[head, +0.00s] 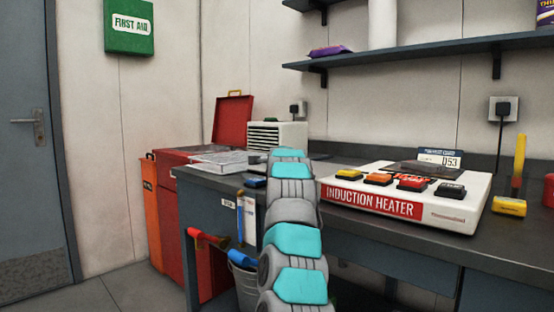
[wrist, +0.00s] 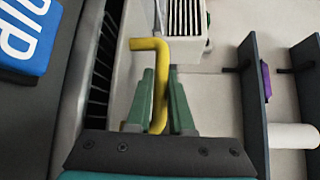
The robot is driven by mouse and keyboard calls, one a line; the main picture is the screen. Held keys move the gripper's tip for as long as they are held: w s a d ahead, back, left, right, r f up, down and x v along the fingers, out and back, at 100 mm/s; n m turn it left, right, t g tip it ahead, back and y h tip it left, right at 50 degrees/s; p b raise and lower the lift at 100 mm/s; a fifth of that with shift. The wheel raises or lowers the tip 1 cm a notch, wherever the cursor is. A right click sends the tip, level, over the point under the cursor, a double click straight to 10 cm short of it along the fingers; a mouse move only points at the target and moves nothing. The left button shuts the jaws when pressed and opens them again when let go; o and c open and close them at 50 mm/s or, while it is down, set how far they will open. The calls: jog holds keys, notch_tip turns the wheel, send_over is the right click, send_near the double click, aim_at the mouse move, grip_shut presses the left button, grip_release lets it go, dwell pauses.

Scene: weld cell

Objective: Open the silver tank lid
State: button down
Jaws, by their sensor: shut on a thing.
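My gripper (wrist: 162,76) has two green fingers, closed around a yellow bent handle (wrist: 160,60) in the wrist view. The handle's top bends left past the fingertips; where it joins a lid is hidden. I cannot make out the silver tank lid for certain. In the head view my arm reaches over the counter and hides the gripper and what it holds. A separate red lid (head: 233,120) with a yellow handle on top stands upright at the back left.
A white vented box (head: 277,135) stands close behind my arm; it also shows in the wrist view (wrist: 187,22). The white induction heater (head: 400,195) sits on the counter to the right. Shelves (head: 425,50) hang above. A blue lettered label (wrist: 25,40) lies left in the wrist view.

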jog(key=shift+w+d, duration=0.2)
jog(key=shift+w, duration=0.05)
jog(key=c, duration=0.8)
grip_release()
jog(key=shift+s, duration=0.1)
jog(key=shift+s+b, duration=0.5)
jog(key=shift+s, duration=0.1)
jog(key=shift+s+d+r+b, duration=0.15)
jog(key=shift+s+b, duration=0.15)
jog(key=shift+s, duration=0.75)
jog(key=shift+s+d+r+b, duration=0.15)
jog(key=shift+s+b, duration=0.2)
jog(key=shift+s, duration=0.7)
jog(key=shift+s+d+r+b, duration=0.15)
jog(key=shift+s+b, duration=0.15)
jog(key=shift+s, duration=0.75)
